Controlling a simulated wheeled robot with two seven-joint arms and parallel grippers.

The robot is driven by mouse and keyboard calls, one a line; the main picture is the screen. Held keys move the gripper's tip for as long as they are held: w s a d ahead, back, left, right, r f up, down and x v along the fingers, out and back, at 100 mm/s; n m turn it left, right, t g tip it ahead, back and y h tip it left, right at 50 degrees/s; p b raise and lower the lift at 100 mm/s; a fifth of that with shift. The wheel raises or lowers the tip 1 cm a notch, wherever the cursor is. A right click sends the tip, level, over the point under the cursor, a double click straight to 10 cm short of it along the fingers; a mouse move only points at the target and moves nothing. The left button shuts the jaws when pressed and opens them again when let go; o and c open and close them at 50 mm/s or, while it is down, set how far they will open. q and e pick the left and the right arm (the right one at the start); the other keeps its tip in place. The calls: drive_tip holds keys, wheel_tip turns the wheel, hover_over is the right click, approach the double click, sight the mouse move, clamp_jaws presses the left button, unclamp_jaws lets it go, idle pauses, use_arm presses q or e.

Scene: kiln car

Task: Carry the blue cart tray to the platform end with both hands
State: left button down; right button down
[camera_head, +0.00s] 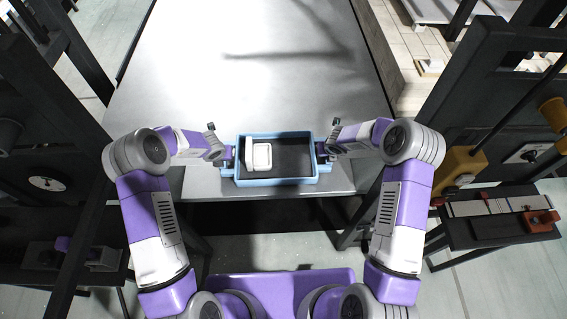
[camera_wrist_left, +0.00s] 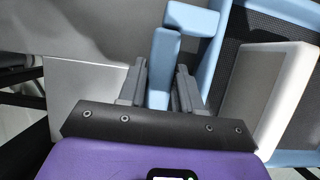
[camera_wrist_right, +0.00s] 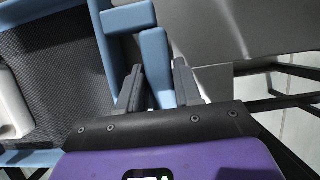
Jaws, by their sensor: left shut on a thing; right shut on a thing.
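The blue cart tray (camera_head: 276,182) is at the near edge of a long grey platform (camera_head: 250,70), with a dark mesh floor and a white square block (camera_head: 258,157) lying in its left part. My left gripper (camera_head: 228,154) is shut on the tray's left handle, a blue bar (camera_wrist_left: 162,70) between its fingers in the left wrist view. My right gripper (camera_head: 322,151) is shut on the right handle, and that blue bar (camera_wrist_right: 157,68) shows between its fingers in the right wrist view. I cannot tell whether the tray touches the platform.
The platform surface beyond the tray is clear to the top of the picture. Dark frames stand on both sides. A side bench (camera_head: 490,228) with small items is at the right. An orange-brown box (camera_head: 462,163) hangs by the right frame.

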use_arm(q)
drive_tip(key=shift+f, duration=0.25)
use_arm(e)
drive_tip(key=shift+f, duration=0.25)
use_arm(q)
drive_tip(key=c, duration=0.8)
unclamp_jaws()
drive_tip(key=shift+r, duration=0.1)
use_arm(e)
drive_tip(key=c, duration=0.8)
unclamp_jaws()
drive_tip(key=shift+r, duration=0.1)
use_arm(q)
drive_tip(key=shift+o, duration=0.2)
use_arm(e)
drive_tip(key=shift+o, duration=0.2)
use_arm(q)
drive_tip(key=shift+r, duration=0.1)
drive_tip(key=v, duration=1.1)
drive_tip(key=shift+s+r, duration=0.15)
drive_tip(key=shift+r, duration=0.25)
use_arm(e)
drive_tip(key=v, duration=1.2)
drive_tip(key=shift+s, duration=0.1)
